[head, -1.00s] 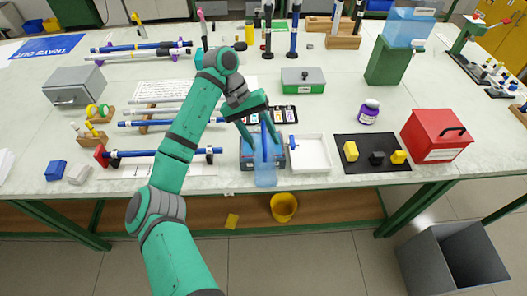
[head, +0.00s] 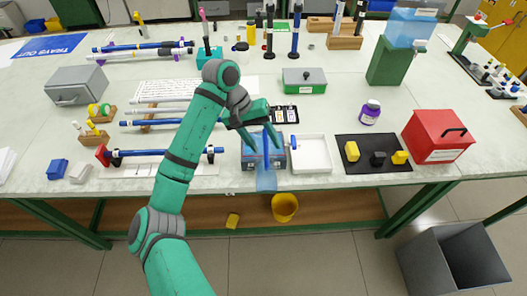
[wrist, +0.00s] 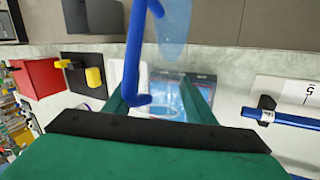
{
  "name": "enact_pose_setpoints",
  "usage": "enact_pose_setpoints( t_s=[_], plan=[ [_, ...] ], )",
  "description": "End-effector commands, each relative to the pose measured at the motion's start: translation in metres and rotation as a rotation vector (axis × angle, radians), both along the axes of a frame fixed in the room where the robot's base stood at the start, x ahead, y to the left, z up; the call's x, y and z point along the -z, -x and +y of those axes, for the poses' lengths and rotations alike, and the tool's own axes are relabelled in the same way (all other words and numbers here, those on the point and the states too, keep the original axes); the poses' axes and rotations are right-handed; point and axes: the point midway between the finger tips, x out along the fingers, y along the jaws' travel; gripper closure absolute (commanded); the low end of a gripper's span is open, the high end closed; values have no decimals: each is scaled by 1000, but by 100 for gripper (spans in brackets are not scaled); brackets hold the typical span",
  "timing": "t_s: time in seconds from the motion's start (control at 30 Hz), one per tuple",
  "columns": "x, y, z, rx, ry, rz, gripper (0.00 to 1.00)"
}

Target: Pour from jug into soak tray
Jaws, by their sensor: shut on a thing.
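My gripper (head: 263,138) is shut on the blue handle of a translucent pale-blue jug (head: 266,181). The jug hangs out over the table's front edge; in the wrist view its body (wrist: 174,30) shows at the top, with floor behind it. Its exact tilt and the level inside are unclear. Below the gripper stands a grey-blue open container (head: 249,162) with a clear blue inside, partly hidden by the jug and fingers. To its right, a shallow white tray (head: 325,168) looks empty, with a blue piece at its left rim. Which of the two is the soak tray is not marked.
A black mat (head: 345,165) with yellow and black blocks lies right of the white tray, then a red box (head: 438,136). A blue rod (head: 160,153) rests on supports to the left. A yellow bucket (head: 285,207) stands below the table edge. Bare tabletop (head: 345,95) lies farther back.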

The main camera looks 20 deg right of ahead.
Motion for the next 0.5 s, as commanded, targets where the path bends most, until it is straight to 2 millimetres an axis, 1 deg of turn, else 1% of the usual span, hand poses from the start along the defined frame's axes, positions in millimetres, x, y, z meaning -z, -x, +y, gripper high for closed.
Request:
enact_pose_setpoints(
  t_s=[0.1,0.37,0.5],
  plan=[
    [0,0,1,-2,9,-29,100],
    [1,0,1,-2,10,-34,100],
    [1,4,3,-4,35,-109,100]
  ],
)
